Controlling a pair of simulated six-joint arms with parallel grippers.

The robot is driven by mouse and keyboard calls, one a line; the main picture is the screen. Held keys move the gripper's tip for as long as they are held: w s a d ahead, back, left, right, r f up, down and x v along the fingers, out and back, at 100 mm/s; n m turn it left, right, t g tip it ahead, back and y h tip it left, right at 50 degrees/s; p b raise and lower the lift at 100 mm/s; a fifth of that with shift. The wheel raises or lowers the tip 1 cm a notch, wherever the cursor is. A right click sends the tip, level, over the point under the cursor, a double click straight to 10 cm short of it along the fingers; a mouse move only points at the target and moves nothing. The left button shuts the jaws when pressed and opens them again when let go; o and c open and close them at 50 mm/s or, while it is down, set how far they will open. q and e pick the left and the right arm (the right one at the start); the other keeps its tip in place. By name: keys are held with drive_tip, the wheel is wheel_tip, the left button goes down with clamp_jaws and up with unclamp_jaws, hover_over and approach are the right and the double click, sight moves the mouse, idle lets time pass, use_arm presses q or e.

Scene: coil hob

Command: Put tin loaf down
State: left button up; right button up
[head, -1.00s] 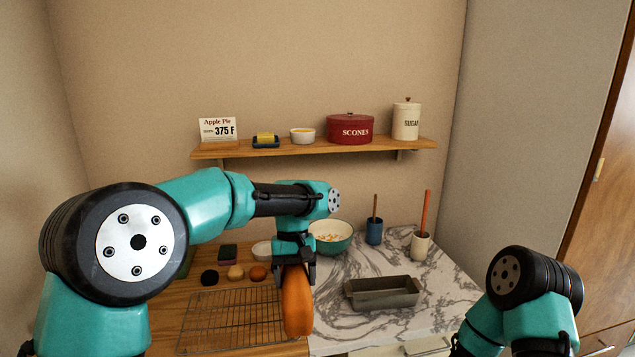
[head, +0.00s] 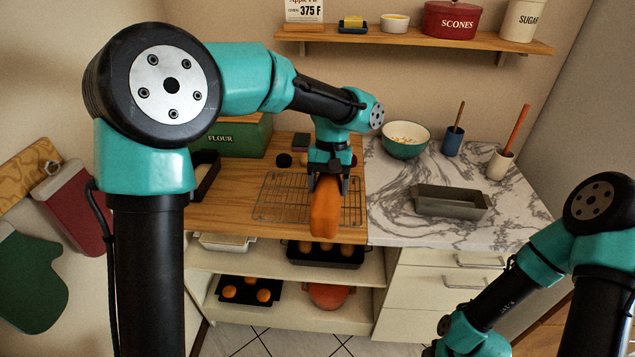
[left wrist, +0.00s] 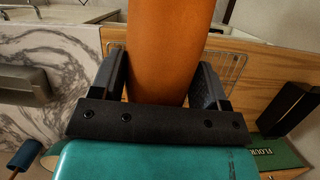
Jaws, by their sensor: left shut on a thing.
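The tin loaf (head: 323,208) is a long orange-brown loaf. My left gripper (head: 328,180) is shut on it near its far end. The loaf points toward the front edge, over the right part of the wire cooling rack (head: 275,197). I cannot tell whether it touches the rack. In the left wrist view the loaf (left wrist: 165,50) fills the space between both fingers (left wrist: 160,85), with rack wires behind it. A grey loaf tin (head: 450,203) stands on the marble to the right. My right arm is at the lower right; its fingers do not show.
A green bowl (head: 405,140), a blue crock (head: 453,143) and a pale crock (head: 500,165) stand at the back right. The green flour box (head: 235,138) is behind left. Shelves with baking trays lie under the counter. Marble in front of the tin is clear.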

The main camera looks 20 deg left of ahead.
use_arm(q)
drive_tip(key=shift+n, duration=0.4)
drive_tip(key=s+a+f, duration=0.2)
drive_tip(key=s+a, duration=0.1)
drive_tip(key=shift+a+f, duration=0.15)
drive_tip(key=shift+a, duration=0.1)
drive_tip(key=shift+w, duration=0.1)
drive_tip(key=w+a, duration=0.2)
drive_tip(key=w, duration=0.5)
drive_tip(key=w+a+f, duration=0.1)
drive_tip(key=w+a, duration=0.1)
drive_tip(key=w, duration=0.5)
drive_tip(key=shift+w+a+f, duration=0.15)
drive_tip(key=shift+w+a, duration=0.1)
drive_tip(key=shift+w+a+f, duration=0.1)
drive_tip(key=shift+w+f, duration=0.05)
drive_tip(key=shift+f, duration=0.75)
drive_tip(key=shift+w+f, duration=0.15)
drive_tip(key=shift+f, duration=0.75)
drive_tip(key=shift+f, duration=0.15)
